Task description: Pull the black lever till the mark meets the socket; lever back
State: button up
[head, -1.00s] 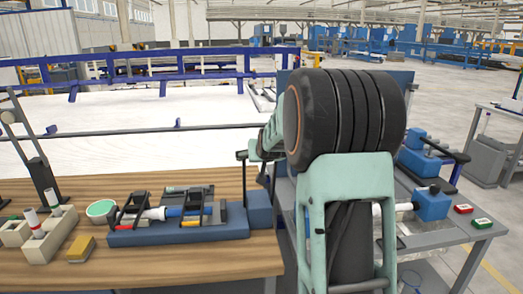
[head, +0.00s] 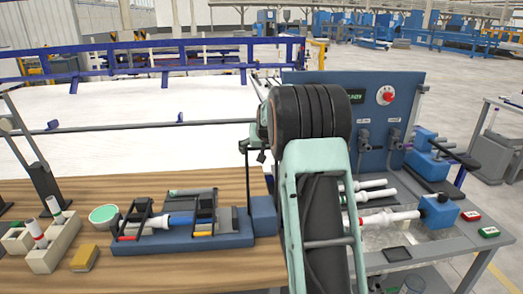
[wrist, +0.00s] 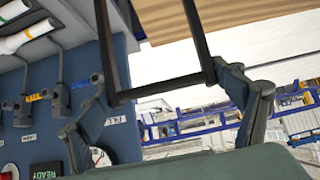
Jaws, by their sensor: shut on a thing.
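The black lever (head: 247,175) stands at the right end of the blue pipe fixture (head: 180,243). In the wrist view its U-shaped frame (wrist: 160,91) runs between the fingers of my gripper (wrist: 165,92), which is shut on the crossbar, one finger at each end. In the head view my gripper (head: 258,143) is partly hidden by my arm. A white pipe (head: 155,223) and a blue piece (head: 182,218) lie in line in the fixture's black clamps. The mark and its gap to the socket are too small to tell.
A yellow block (head: 84,258), a green-topped round dish (head: 104,214) and a beige holder with tubes (head: 52,248) stand left of the fixture. A blue panel (head: 350,110) with a red knob and a grey bench with white pipes (head: 390,218) are to the right.

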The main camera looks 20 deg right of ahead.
jog(key=shift+w+r, duration=0.25)
jog(key=shift+r, duration=0.2)
jog(key=o, duration=1.2)
jog(key=shift+d, duration=0.1)
jog(key=shift+o, duration=1.4)
jog(key=shift+w+f, duration=0.15)
jog(key=shift+f, duration=0.15)
jog(key=shift+s+r, duration=0.15)
jog(key=shift+s, duration=0.15)
jog(key=v, duration=1.1)
jog(key=shift+s, duration=0.25)
jog(key=shift+r, duration=0.15)
